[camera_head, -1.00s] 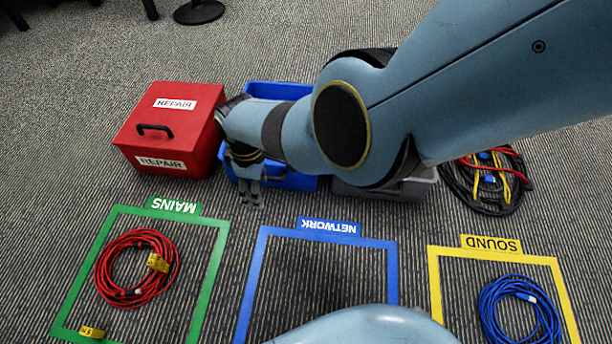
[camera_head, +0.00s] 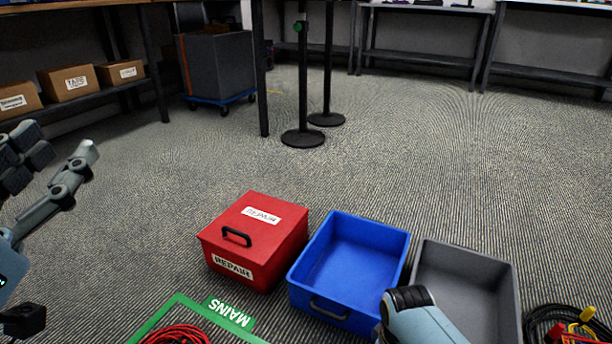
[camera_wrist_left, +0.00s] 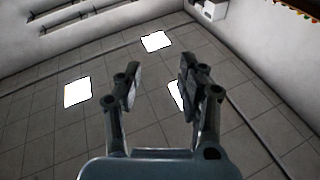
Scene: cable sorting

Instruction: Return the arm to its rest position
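My left gripper (camera_head: 52,165) is raised at the left edge of the head view, apart from everything on the floor. In the left wrist view its two fingers (camera_wrist_left: 160,82) stand apart with nothing between them. They point up toward a tiled ceiling with bright panels. Part of my other arm shows at the bottom of the head view, in front of the blue and grey bins. My right gripper is not in view.
A red repair box (camera_head: 254,240), an empty blue bin (camera_head: 348,262) and a grey bin (camera_head: 465,280) stand on the carpet. Red cable (camera_head: 177,335) lies by the green mains frame (camera_head: 180,298). More cables (camera_head: 568,325) lie at right. Posts (camera_head: 303,138) stand behind; the floor between is clear.

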